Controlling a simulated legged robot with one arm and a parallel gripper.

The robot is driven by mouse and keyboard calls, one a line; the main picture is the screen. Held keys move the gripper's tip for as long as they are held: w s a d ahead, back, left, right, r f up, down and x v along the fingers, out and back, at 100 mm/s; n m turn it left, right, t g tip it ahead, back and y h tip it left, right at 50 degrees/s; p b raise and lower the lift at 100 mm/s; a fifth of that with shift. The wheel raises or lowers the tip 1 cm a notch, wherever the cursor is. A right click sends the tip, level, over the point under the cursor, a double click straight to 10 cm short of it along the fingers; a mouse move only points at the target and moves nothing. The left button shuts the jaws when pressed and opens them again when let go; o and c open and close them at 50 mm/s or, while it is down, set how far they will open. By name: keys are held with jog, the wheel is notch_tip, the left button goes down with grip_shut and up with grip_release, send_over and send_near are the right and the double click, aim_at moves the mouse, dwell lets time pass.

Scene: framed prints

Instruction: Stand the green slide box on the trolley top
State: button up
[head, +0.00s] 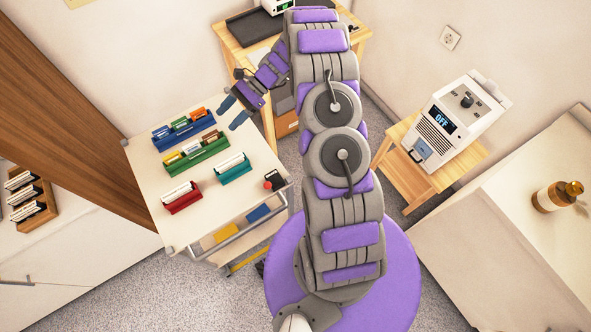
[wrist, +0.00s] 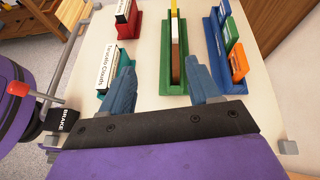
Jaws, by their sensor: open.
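The green slide box (head: 180,124) stands in the middle of a blue rack, between a blue box and an orange box, on the white trolley top (head: 146,164). It also shows at the right of the wrist view (wrist: 232,42). My gripper (head: 234,111) is open and empty at the trolley's right edge. In the wrist view my gripper (wrist: 160,75) has its fingers apart, with a green rack (wrist: 173,78) beyond and between them. The green slide box is to the right of both fingers, not touched.
The green rack holds several boxes. A red rack (head: 183,205) and a teal rack (head: 234,176) hold white boxes. A red-topped brake control (head: 273,179) sits at the trolley's corner. A white machine (head: 449,123) stands on a wooden stool. Bare trolley top shows around the racks.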

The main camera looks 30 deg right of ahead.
jog(key=s+a+r+n+g+h, duration=0.1)
jog(key=s+a+r+n+h, duration=0.25)
jog(key=s+r, duration=0.5)
jog(key=s+a+r+n+g+h, duration=0.25)
jog(key=s+r+n, duration=0.25)
jog(key=s+r, duration=0.4)
jog(key=s+d+r+n+t+h, duration=0.1)
jog(key=s+d+r+n+h, duration=0.1)
jog(key=s, duration=0.5)
jog(key=s+d+r+n+t+h, duration=0.1)
jog(key=s+d+r+n+h, duration=0.1)
jog(key=s, duration=0.5)
jog(key=s+d+r+n+t+h, duration=0.1)
jog(key=s+d+r+n+h, duration=0.1)
jog(key=s, duration=0.5)
jog(key=shift+r+n+h, duration=0.4)
jog(key=shift+n, duration=0.45)
